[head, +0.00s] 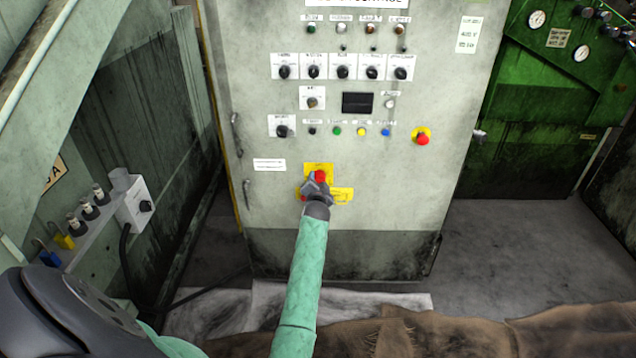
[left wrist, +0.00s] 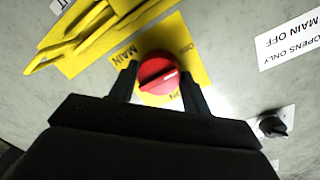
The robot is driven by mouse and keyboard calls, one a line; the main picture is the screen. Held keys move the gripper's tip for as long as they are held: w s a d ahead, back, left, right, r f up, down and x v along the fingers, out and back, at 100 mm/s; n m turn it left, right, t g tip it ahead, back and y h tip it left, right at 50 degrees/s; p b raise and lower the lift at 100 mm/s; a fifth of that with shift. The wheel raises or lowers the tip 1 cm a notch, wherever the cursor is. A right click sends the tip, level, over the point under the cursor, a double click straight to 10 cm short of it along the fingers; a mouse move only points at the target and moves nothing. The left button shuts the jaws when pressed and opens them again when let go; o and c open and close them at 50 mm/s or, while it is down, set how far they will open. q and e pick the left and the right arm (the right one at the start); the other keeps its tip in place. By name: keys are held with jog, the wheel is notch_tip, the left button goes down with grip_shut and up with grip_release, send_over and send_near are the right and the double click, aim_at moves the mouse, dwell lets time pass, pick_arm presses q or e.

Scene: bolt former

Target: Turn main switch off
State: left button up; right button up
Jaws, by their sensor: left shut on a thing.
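The main switch is a red rotary knob (head: 320,176) on a yellow plate (head: 312,167), low on the front of the grey control cabinet. In the left wrist view the red knob (left wrist: 158,76) sits on the yellow plate (left wrist: 186,42), which bears the words MAIN, ON and OFF. My left gripper (head: 318,183) is at the knob, with one finger on each side of it, shut on it. My right gripper is not in view.
The cabinet front (head: 390,200) carries rows of selector knobs, lamps and a red emergency button (head: 423,139).

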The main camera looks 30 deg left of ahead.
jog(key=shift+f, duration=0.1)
pick_arm(q)
jog(key=o, duration=1)
jog(key=shift+c, duration=0.2)
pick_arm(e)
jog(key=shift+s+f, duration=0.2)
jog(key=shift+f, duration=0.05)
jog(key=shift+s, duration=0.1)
pick_arm(q)
jog(key=v, duration=0.7)
jog(key=shift+s+d+b, duration=0.25)
jog(key=shift+s+b, duration=0.05)
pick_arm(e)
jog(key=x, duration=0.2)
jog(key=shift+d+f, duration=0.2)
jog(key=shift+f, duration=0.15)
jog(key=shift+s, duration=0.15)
